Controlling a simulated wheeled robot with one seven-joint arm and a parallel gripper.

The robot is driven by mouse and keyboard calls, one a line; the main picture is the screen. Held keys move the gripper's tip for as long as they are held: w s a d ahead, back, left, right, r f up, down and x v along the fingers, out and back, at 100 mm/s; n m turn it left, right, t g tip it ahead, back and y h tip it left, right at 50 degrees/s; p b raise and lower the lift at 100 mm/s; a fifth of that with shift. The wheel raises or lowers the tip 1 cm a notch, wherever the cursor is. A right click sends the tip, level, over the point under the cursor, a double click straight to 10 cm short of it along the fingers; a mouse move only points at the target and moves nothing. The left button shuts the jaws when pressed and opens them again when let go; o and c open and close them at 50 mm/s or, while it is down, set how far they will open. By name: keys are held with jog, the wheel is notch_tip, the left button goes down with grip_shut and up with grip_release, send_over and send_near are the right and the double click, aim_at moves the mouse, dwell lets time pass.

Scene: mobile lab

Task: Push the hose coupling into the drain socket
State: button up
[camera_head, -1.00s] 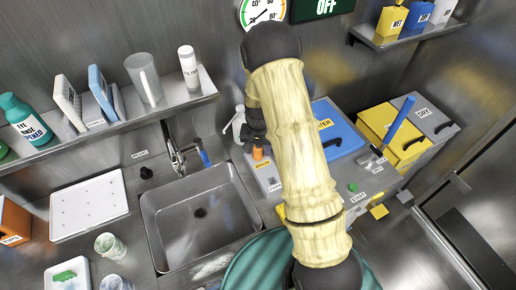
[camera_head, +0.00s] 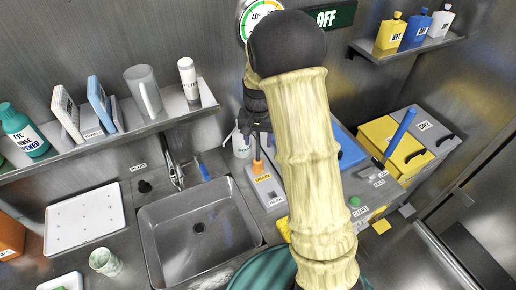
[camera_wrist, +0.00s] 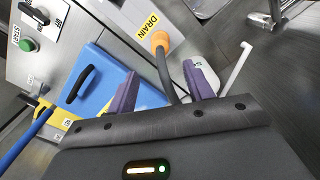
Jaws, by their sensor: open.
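The orange hose coupling (camera_head: 258,166) stands at the yellow DRAIN label (camera_head: 263,178) on the grey unit right of the sink. In the wrist view the coupling (camera_wrist: 160,41) is at the upper middle, beside the DRAIN label, with a grey hose (camera_wrist: 165,75) running from it back toward my gripper. The drain socket is hidden under or behind the coupling, so I cannot tell how deep it sits. My gripper (camera_wrist: 163,86) is open, its purple fingers apart on either side of the hose. In the head view my gripper (camera_head: 256,122) is above the coupling, apart from it.
A white bottle (camera_head: 241,144) stands close left of my gripper. The sink (camera_head: 180,232) is to the left. A blue lid (camera_wrist: 108,82) with a black handle and a green START button (camera_wrist: 27,45) are on the unit. A shelf (camera_head: 115,133) with bottles and boxes hangs at left.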

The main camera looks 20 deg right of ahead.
jog(key=shift+r, duration=0.2)
dwell(0.5)
jog(key=s+r+n+t, duration=0.1)
jog(key=s+r+n, duration=0.1)
jog(key=s, duration=0.7)
jog(key=s+r+n+t, duration=0.1)
jog(key=s+r+n, duration=0.1)
jog(key=s, duration=0.7)
jog(key=shift+s+r+t, duration=0.15)
jog(key=shift+r+t, duration=0.15)
jog(key=shift+r, duration=0.6)
jog(key=c, duration=0.3)
jog(key=shift+s, duration=0.1)
jog(key=shift+c, duration=0.2)
